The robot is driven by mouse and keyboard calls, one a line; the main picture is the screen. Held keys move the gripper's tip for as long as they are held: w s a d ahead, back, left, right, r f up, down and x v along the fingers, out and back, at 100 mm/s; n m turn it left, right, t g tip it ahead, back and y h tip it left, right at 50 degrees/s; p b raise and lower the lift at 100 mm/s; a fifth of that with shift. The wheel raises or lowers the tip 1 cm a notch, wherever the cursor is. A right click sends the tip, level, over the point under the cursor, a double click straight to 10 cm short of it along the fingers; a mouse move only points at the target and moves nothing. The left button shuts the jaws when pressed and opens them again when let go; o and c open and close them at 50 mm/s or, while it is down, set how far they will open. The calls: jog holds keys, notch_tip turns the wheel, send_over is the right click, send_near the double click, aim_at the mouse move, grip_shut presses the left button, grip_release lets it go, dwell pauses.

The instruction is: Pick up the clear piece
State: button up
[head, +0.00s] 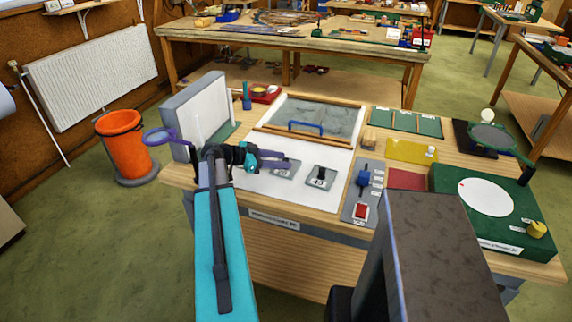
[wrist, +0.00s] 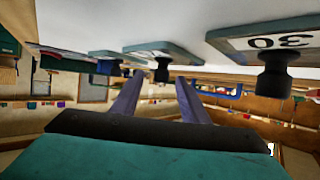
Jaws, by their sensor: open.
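I cannot single out a clear piece with certainty. A grey, see-through-looking sheet (head: 335,115) with a blue handle (head: 306,128) lies in a wooden frame (head: 262,127) at the back of the white board. My gripper (head: 284,160) is open, its purple fingers pointing right, low over the board and left of the grey knobbed plates. One plate (head: 321,178) reads 45; another (head: 284,168) is partly behind the fingers.
The bench also holds a yellow sheet (head: 408,150), a red sheet (head: 405,180), green plates (head: 419,123), a switch panel (head: 361,195) and a green box (head: 500,215) with a white disc. A grey upright block (head: 180,115) stands left of my gripper. An orange bin (head: 122,145) stands on the floor.

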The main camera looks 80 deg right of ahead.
aim_at(287, 159)
jog(key=shift+p+x, duration=0.5)
jog(key=shift+x, duration=1)
jog(key=shift+r, duration=0.1)
jog(key=c, duration=1)
